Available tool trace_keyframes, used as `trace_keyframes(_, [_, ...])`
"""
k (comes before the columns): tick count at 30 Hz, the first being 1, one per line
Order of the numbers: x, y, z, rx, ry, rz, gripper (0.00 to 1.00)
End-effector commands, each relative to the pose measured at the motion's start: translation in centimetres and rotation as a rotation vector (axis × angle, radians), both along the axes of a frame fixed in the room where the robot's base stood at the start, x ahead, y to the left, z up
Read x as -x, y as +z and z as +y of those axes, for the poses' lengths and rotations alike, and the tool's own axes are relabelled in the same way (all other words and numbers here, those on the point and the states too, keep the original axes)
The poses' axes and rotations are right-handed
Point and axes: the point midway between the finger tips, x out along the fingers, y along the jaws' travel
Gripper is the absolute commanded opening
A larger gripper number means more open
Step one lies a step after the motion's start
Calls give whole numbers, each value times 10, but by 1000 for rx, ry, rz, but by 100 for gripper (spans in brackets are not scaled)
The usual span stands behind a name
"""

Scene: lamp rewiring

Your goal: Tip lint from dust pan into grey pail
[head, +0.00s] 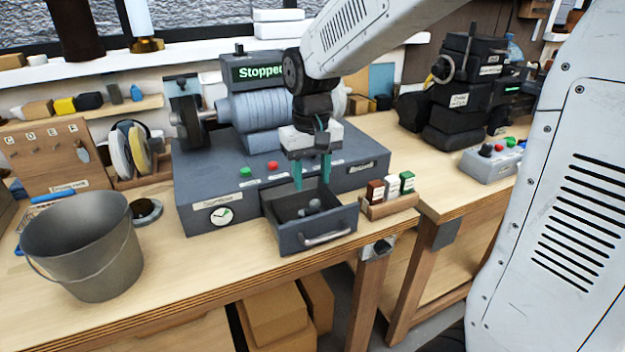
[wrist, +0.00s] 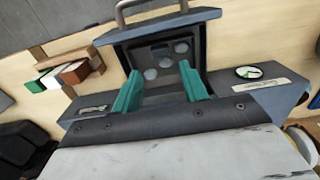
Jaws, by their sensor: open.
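The dust pan (head: 288,241) is a dark grey drawer with a metal bar handle (head: 327,237), pulled out from the front of the grey machine base. Several grey lint lumps (head: 314,206) lie inside it; they also show in the wrist view (wrist: 165,61). The grey pail (head: 85,248) stands upright on the bench at the left, its handle hanging down; its inside looks empty from here. My gripper (head: 312,182) is open and empty, its two teal fingers pointing down over the rear of the pan. In the wrist view, the fingers (wrist: 160,85) frame the pan's opening.
The machine (head: 260,110) behind the pan has a "Stopped" display. A round dish (head: 146,210) lies between pail and machine. Bench space in front of the machine, between pail and pan, is clear.

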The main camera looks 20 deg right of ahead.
Motion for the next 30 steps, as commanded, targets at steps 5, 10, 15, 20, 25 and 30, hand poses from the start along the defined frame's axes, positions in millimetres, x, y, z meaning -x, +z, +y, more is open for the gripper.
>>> trace_keyframes(5, [-1,-8,2,-1,-3,-8,44])
trace_keyframes(10, [0,-24,5,-1,1,-6,44])
trace_keyframes(15, [0,-41,5,-1,2,-6,44])
trace_keyframes(20, [0,-57,5,-1,2,-6,44])
trace_keyframes(25, [-1,-70,5,-1,1,-7,44])
trace_keyframes(30, [0,-77,4,-1,1,-8,44])
